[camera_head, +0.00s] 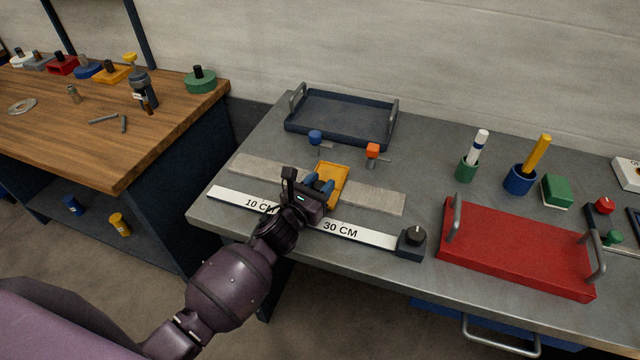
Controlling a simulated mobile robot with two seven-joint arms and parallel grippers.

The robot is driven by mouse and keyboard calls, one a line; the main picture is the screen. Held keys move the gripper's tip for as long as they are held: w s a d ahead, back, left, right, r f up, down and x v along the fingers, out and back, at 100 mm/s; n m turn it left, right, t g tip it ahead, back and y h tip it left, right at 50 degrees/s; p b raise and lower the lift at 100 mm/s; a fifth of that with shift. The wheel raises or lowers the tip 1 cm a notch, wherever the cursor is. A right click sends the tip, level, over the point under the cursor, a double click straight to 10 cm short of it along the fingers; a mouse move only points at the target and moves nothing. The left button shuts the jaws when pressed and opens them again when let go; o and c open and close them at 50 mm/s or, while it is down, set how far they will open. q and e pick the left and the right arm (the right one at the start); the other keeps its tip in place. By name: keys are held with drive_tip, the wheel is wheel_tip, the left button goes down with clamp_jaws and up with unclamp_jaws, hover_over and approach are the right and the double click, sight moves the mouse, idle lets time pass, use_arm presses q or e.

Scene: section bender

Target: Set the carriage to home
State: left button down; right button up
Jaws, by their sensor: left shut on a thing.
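The yellow carriage (334,174) sits across the pale grey rail (375,197) on the grey bench, a little right of the rail's middle. My left gripper (319,189) reaches in from the lower left and is shut on the carriage at its near side. The gripper and wrist hide part of the carriage and the middle of the white scale strip (365,234), whose "10 CM" and "30 CM" marks show. I see no home mark. A dark block with a round knob (415,235) stands at the strip's right end. My right gripper is not in view.
A dark blue tray (340,117) lies behind the rail, with blue (316,137) and orange (372,150) knobs between. A red tray with handles (515,250) lies at right. The rail's top left of the carriage looks clear.

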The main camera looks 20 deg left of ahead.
use_arm(q)
drive_tip(key=shift+a, duration=0.6)
drive_tip(key=a, duration=1.1)
drive_tip(key=shift+w+a+f+b, duration=0.1)
drive_tip(key=shift+w+b, duration=0.1)
drive_tip(key=shift+b, duration=0.15)
drive_tip(key=a+b, duration=0.2)
drive_tip(key=a, duration=0.7)
drive_tip(key=shift+w+a, duration=0.1)
drive_tip(key=shift+w, duration=0.05)
drive_tip(key=shift+a+b, duration=0.3)
drive_tip(key=shift+a, duration=0.45)
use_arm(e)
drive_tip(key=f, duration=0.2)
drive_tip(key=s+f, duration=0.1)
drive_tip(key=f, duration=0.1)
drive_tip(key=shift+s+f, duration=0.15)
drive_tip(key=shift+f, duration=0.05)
use_arm(q)
drive_tip(key=shift+r, duration=0.2)
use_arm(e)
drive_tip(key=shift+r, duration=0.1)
